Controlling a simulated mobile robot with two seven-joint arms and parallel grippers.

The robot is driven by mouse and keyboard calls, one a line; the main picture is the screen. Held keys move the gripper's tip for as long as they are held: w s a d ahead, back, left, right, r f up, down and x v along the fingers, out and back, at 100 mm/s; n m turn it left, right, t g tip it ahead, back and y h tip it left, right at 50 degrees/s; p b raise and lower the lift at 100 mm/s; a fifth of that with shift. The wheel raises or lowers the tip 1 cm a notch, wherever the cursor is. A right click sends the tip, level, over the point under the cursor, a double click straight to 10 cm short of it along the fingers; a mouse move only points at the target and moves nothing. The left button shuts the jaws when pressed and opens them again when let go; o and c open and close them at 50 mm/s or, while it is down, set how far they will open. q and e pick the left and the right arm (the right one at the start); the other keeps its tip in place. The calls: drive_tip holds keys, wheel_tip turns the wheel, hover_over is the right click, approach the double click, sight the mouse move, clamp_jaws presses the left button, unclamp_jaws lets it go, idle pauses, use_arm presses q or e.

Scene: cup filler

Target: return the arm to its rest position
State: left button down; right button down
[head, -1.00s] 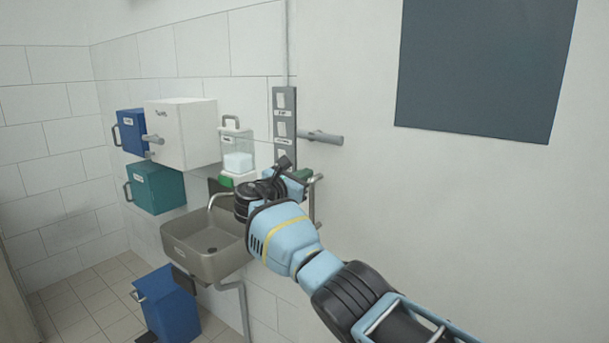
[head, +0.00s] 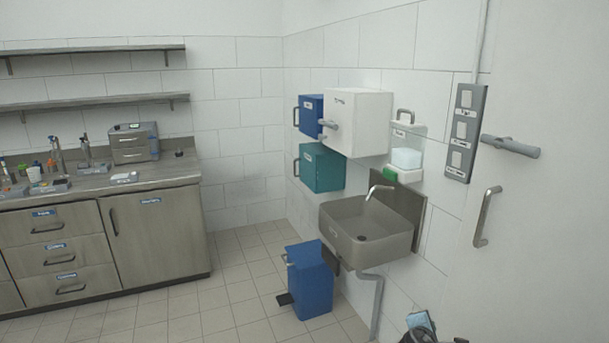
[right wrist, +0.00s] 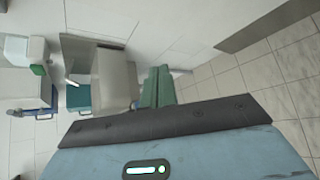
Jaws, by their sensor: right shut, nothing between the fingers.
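My right gripper (right wrist: 157,72) shows in the right wrist view as two greenish fingers side by side, shut with nothing between them. Below them lies my blue wrist body with a dark edge and a lit green indicator. In the head view only a small blue and black part of my right arm shows at the bottom edge, right of centre. My left gripper is out of view.
A grey sink (head: 366,233) hangs on the wall, with a blue pedal bin (head: 312,285) below it. A white box (head: 358,120), teal box (head: 322,168) and door handle (head: 486,217) stick out nearby. A counter (head: 155,238) stands left. The middle floor is clear.

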drive_tip(key=s+a+f+m+y, duration=0.35)
drive_tip(key=s+f, duration=0.45)
drive_tip(key=s, duration=0.3)
drive_tip(key=s+a+f+m+y, duration=0.3)
drive_tip(key=s+a+f, duration=0.2)
drive_tip(key=s+f, duration=0.45)
drive_tip(key=s+a+r+m+y, duration=0.1)
drive_tip(key=s+m, duration=0.3)
drive_tip(key=s, duration=0.7)
drive_tip(key=s+a+r+m+y, duration=0.2)
drive_tip(key=s+m, duration=0.3)
drive_tip(key=s, duration=0.6)
drive_tip(key=shift+r, duration=0.35)
